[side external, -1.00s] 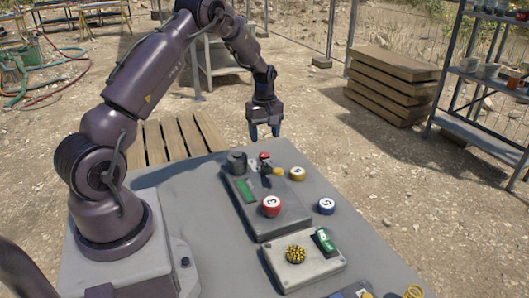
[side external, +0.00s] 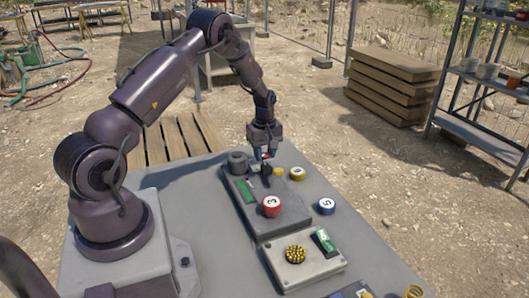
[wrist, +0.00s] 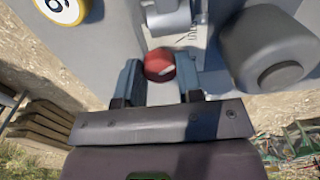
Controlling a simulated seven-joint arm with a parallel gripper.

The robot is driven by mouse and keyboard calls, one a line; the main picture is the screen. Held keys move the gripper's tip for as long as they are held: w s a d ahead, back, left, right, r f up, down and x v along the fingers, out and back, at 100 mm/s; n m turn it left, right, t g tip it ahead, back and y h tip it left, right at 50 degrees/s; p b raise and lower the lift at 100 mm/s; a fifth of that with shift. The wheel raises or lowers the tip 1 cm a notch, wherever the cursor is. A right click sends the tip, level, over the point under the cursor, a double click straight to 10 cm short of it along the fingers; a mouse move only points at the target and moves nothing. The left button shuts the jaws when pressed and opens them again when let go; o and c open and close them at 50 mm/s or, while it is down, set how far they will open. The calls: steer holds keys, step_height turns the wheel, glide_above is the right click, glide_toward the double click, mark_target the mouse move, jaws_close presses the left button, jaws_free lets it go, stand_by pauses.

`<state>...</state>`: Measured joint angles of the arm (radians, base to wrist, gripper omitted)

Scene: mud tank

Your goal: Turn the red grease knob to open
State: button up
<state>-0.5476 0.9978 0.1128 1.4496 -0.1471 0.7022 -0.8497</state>
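A small red knob (wrist: 160,65) with a white mark on top sits at the far end of the dark grey panel block (side external: 280,222). In the side external view the red knob (side external: 265,156) is small and partly hidden by my fingers. My gripper (side external: 262,154) is low over it, pointing down. In the wrist view my gripper (wrist: 158,77) is open, with one finger on each side of the red knob. Gaps seem to show between the fingers and the knob; I cannot tell if either finger touches it.
A dark grey cylinder (side external: 238,162) stands close beside the knob. A black lever-like part (side external: 265,173), a yellow-rimmed numbered disc (side external: 297,174), a red "3" disc (side external: 271,206) and a blue "5" disc (side external: 326,206) are nearby. A light box (side external: 305,268) carries a yellow-black knob (side external: 295,254).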

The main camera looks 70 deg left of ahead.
mark_target(264, 154)
stand_by(0.3)
steer(key=m, duration=0.5)
steer(key=shift+m, duration=0.4)
steer(key=m, duration=0.5)
steer(key=shift+m, duration=0.7)
steer(key=o, duration=0.9)
steer(key=shift+o, duration=0.2)
step_height(264, 154, up, 13)
